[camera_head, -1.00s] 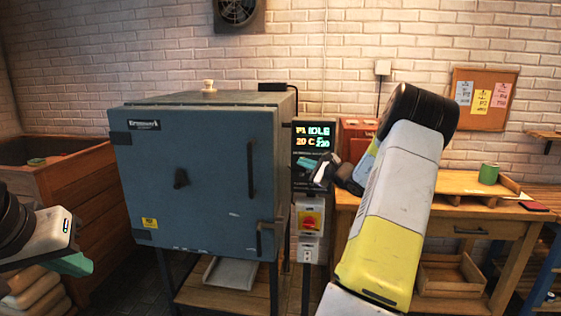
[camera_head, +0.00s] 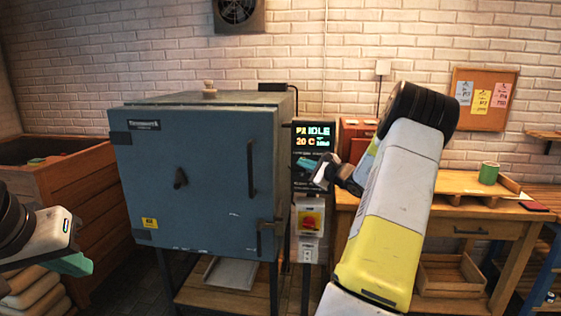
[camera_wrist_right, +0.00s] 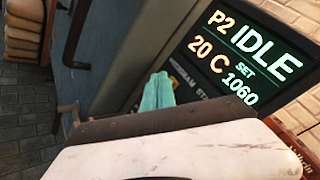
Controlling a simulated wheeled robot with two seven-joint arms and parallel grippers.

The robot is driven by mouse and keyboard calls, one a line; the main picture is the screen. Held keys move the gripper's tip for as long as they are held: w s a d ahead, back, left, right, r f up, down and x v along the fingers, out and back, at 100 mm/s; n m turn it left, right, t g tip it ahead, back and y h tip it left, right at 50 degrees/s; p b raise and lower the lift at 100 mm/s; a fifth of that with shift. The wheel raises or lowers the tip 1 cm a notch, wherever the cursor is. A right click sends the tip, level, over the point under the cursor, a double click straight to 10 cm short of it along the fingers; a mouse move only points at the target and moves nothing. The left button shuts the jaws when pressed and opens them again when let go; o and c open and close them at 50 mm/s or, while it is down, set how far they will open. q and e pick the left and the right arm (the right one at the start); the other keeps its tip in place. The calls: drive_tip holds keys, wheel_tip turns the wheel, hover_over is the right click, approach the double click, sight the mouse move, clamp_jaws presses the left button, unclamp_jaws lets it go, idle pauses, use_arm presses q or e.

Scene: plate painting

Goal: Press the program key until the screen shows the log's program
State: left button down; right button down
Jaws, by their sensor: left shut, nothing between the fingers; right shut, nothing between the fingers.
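The controller screen (camera_head: 315,136) is on the panel right of the grey-blue kiln (camera_head: 200,180). In the right wrist view the screen (camera_wrist_right: 245,55) reads P2 IDLE, 20 C, SET 1060. My right gripper (camera_head: 310,162) is shut and empty, its teal fingertips at the panel just below the screen. In the right wrist view the fingertips (camera_wrist_right: 157,92) are beside a partly covered label reading PROGRAM; the key itself is hidden, and I cannot tell whether they touch it. My left gripper (camera_head: 75,265) is shut and empty at the lower left, away from the kiln. The log is not identifiable.
A red and yellow switch (camera_head: 310,221) sits below the panel. A wooden bench (camera_head: 460,215) with a green mug (camera_head: 489,172) stands at the right. A corkboard (camera_head: 484,100) with several notes hangs on the wall. A wooden bin (camera_head: 85,190) is at the left.

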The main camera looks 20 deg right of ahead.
drive_tip(key=shift+s+a, duration=0.1)
drive_tip(key=shift+s, duration=0.15)
drive_tip(key=shift+w, duration=0.15)
idle(0.3)
drive_tip(key=shift+w+d, duration=0.25)
drive_tip(key=shift+w+d, duration=0.15)
drive_tip(key=shift+w, duration=0.1)
idle(0.9)
drive_tip(key=shift+s+a, duration=0.4)
drive_tip(key=shift+s, duration=0.25)
drive_tip(key=shift+w+d, duration=0.1)
drive_tip(key=shift+w, duration=0.05)
drive_tip(key=shift+w+d, duration=0.15)
drive_tip(key=shift+w, duration=0.1)
